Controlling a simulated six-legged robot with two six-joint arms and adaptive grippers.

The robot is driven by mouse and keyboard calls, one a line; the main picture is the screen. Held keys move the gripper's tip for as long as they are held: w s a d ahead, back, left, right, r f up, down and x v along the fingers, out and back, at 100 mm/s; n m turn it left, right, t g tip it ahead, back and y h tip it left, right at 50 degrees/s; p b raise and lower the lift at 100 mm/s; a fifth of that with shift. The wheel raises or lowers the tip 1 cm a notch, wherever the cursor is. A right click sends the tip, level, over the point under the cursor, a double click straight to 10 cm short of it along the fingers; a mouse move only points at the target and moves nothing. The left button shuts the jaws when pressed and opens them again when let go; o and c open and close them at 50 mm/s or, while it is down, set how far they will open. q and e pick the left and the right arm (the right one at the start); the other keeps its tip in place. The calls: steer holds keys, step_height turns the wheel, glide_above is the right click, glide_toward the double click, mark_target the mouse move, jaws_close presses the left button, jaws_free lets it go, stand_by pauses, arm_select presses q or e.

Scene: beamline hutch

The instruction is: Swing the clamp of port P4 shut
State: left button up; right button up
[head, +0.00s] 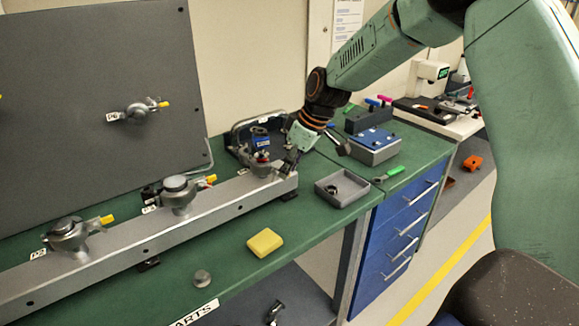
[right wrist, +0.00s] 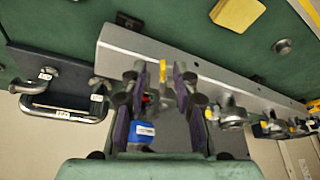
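A silver rail (head: 150,240) carries several round clamped ports. The port at its right end (head: 262,168), which I take to be P4, has a red and blue fitting above it; its label is not readable. My right gripper (head: 288,166) is right beside this port and hides its clamp handle in the head view. In the right wrist view, the two dark-padded fingers of this gripper (right wrist: 160,108) stand apart, with the yellow-tipped clamp handle (right wrist: 163,70) showing between them near their tips. Whether they touch it is unclear. My left gripper is not in view.
Two more ports, with yellow-tipped handles, stand left along the rail (head: 178,195) (head: 68,235). A yellow sponge (head: 265,242) and a metal disc (head: 201,279) lie in front. A grey tray (head: 342,188), green-handled tool (head: 389,173) and blue-topped box (head: 375,143) stand right.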

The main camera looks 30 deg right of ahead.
steer(key=shift+s+r, duration=0.15)
steer(key=shift+s, duration=0.05)
steer(key=shift+w+a, duration=0.1)
steer(key=shift+a, duration=0.4)
steer(key=shift+c, duration=1.4)
steer(key=shift+w+d, duration=0.1)
steer(key=shift+d, duration=0.2)
steer(key=c, duration=0.3)
steer(key=shift+d, duration=0.25)
jaws_close()
steer(key=shift+a, duration=0.3)
steer(key=shift+d, duration=0.15)
